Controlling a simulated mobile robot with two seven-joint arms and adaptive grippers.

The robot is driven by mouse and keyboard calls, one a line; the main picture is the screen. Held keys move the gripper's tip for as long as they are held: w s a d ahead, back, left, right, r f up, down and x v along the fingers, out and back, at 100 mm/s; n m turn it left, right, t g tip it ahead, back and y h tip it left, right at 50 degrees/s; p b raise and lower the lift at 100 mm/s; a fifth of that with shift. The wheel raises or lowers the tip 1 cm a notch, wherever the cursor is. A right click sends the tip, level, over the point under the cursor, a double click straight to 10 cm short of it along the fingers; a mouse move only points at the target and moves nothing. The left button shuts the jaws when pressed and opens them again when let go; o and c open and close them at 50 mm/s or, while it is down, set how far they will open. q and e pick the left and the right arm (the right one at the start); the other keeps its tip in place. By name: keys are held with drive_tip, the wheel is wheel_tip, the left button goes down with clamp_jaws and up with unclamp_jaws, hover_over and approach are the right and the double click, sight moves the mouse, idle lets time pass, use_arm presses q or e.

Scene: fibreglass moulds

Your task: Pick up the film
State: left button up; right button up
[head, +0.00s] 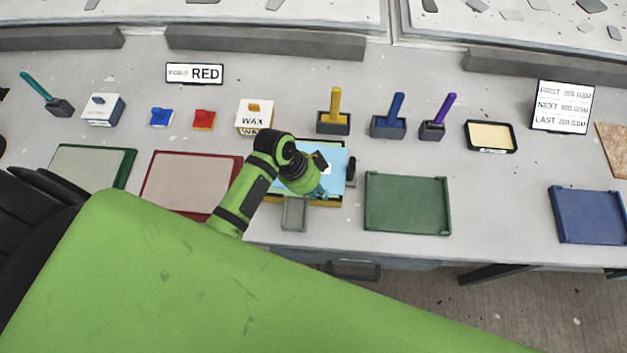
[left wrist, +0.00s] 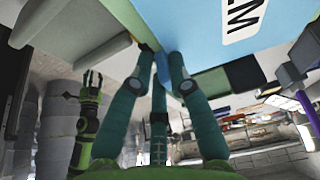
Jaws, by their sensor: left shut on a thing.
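The film is a light blue sheet (head: 334,160) on a yellow-edged tray in the middle of the bench in the head view. In the left wrist view the film (left wrist: 195,25) fills the top, with a white label ending in "LM". My left gripper (head: 320,192) is over the film's near part, partly hidden by its own wrist. In the left wrist view its teal fingers (left wrist: 161,66) are shut on a blue piece of the film. A green and black arm, probably my right one, shows at left there; its finger state is unclear.
A red tray (head: 190,183) lies left of the film and a green tray (head: 408,204) right of it. Behind stand a WAX box (head: 254,120) and holders with yellow, blue and purple handles (head: 395,105). A RED sign (head: 195,73) stands farther back.

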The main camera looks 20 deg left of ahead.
use_arm(q)
drive_tip(key=shift+w+r, duration=0.1)
drive_tip(key=shift+r, duration=0.35)
clamp_jaws()
drive_tip(key=r, duration=0.1)
drive_tip(key=r+b, duration=0.1)
drive_tip(key=r, duration=0.1)
drive_tip(key=shift+d+r, duration=0.15)
drive_tip(key=shift+d, duration=0.2)
drive_tip(key=s+d+r+b, duration=0.1)
drive_tip(key=d+r+b, duration=0.2)
drive_tip(key=d+r, duration=0.3)
drive_tip(key=d, duration=0.5)
drive_tip(key=shift+s+r, duration=0.2)
drive_tip(key=shift+r, duration=0.2)
